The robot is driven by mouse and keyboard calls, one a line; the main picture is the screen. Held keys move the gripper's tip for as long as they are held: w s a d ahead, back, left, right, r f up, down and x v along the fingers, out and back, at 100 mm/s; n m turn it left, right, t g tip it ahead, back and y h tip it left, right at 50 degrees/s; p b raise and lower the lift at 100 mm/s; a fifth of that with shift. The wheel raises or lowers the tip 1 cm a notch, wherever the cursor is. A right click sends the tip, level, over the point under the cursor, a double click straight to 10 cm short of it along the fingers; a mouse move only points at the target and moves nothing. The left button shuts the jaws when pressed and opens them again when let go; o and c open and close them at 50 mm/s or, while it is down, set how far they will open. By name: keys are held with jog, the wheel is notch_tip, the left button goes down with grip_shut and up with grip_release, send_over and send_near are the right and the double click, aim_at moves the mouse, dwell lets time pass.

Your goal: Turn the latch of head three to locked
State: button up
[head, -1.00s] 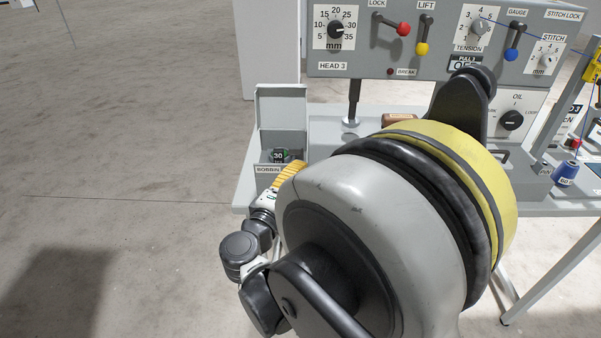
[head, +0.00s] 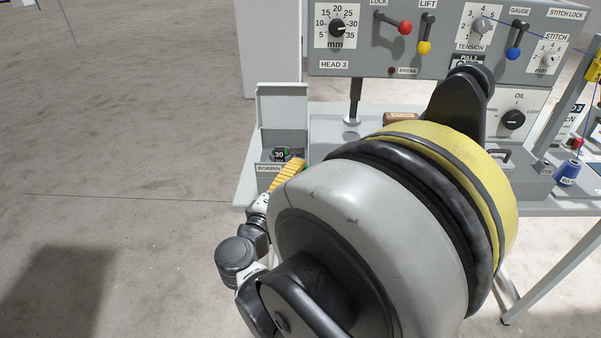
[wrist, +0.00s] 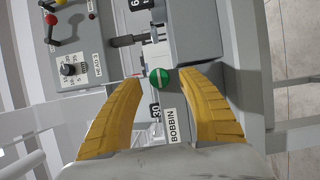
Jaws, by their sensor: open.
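The grey panel marked HEAD 3 (head: 365,68) carries a lever marked LOCK with a red knob (head: 404,28). The red knob also shows at the upper left of the wrist view (wrist: 51,19). Below the panel is a grey box marked BOBBIN (head: 283,105) with its lid raised. A green disc with a pale bar (wrist: 159,78) and a tag reading 30 (head: 279,155) are at this box. My gripper (wrist: 160,77) is open, its yellow fingers either side of the green disc in the wrist view. Contact cannot be told. In the head view my arm hides most of the gripper.
The panel also has a yellow-knobbed LIFT lever (head: 424,47), a blue-knobbed GAUGE lever (head: 513,54) and a mm dial (head: 337,28). A brown block (head: 400,119) lies behind my arm. A blue spool (head: 568,172) stands at right. Open floor lies at left.

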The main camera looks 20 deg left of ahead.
jog(key=s+a, duration=0.1)
jog(key=s, duration=0.9)
jog(key=shift+s+a, duration=0.15)
jog(key=shift+a, duration=0.15)
